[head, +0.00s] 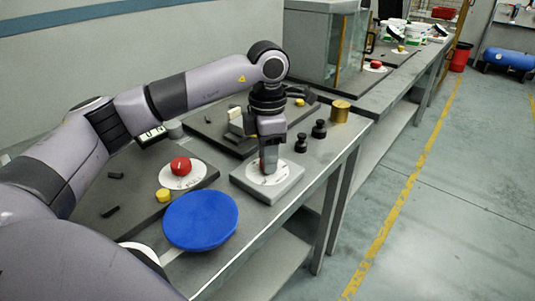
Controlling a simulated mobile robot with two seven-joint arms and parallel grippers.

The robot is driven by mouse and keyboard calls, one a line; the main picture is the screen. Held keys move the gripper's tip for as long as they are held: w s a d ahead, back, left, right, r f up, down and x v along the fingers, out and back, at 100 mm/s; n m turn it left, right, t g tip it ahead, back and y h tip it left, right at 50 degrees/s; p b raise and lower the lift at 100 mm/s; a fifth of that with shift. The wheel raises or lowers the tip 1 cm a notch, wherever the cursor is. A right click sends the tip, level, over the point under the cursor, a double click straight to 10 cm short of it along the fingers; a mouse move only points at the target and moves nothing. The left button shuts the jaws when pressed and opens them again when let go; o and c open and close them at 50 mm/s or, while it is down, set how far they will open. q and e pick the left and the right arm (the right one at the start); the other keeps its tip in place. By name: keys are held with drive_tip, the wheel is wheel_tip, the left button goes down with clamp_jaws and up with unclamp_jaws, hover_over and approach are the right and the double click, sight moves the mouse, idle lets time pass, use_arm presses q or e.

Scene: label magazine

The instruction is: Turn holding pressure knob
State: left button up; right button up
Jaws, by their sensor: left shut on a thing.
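My left gripper (268,168) points straight down over a grey block with a round white dial plate (287,180) near the table's front edge. Its fingers are shut on a small knob at the middle of the plate. A second red knob (181,166) sits on another white dial plate to the left, apart from the gripper. My right gripper is not in view.
A blue round dish (201,219) stands at the front left. Two black weights (319,129) and a brass cylinder (340,111) stand right of the gripper. A yellow knob (163,195) and dark bars lie left. A glass cabinet (342,50) stands behind. The floor at right is clear.

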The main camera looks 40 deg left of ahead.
use_arm(q)
drive_tip(key=shift+r, duration=0.1)
drive_tip(key=o, duration=1)
drive_tip(key=shift+o, duration=0.2)
drive_tip(key=shift+r, duration=3.55)
